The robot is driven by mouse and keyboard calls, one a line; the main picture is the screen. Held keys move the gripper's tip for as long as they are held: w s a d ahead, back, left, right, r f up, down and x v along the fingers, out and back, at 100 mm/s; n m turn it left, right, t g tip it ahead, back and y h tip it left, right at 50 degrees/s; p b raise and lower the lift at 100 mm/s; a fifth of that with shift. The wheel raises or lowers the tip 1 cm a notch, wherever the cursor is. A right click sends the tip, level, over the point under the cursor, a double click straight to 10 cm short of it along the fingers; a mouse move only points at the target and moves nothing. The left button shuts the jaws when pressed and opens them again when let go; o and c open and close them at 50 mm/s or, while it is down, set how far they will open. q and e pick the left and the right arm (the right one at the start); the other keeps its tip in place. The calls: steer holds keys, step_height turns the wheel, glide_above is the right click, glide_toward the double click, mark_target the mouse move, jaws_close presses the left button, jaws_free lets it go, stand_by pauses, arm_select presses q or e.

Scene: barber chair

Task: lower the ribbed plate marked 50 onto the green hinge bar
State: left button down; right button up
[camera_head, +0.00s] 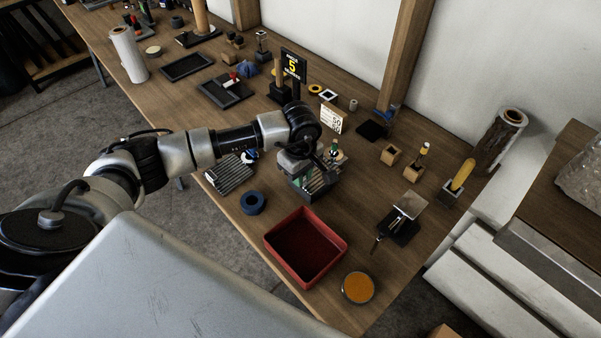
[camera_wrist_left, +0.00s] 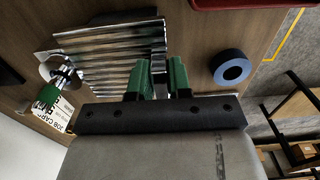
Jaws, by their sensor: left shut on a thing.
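My left gripper (camera_head: 312,180) reaches down over the middle of the table. In the left wrist view its two green-faced fingers (camera_wrist_left: 159,80) are shut on the near edge of a shiny ribbed metal plate (camera_wrist_left: 100,60). The plate also shows under the gripper in the head view (camera_head: 325,188), partly covered by the hand. No number can be read on it. I cannot pick out the green hinge bar: green shows beneath the hand, but the fingers are green too. Whether the plate touches anything below is hidden. My right gripper is not in view.
A red tray (camera_head: 273,243) and a blue ring (camera_head: 252,203) are close by. Another dark ribbed piece (camera_head: 230,177) lies left. Bare tabletop shows right of the hand.

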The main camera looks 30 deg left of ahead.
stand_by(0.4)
arm_select(q)
steer(key=c, duration=1)
jaws_free()
steer(key=shift+o, duration=0.2)
step_height(320, 180, up, 11)
steer(key=b, duration=0.2)
steer(key=shift+s+f, duration=0.1)
steer(key=shift+f, duration=0.05)
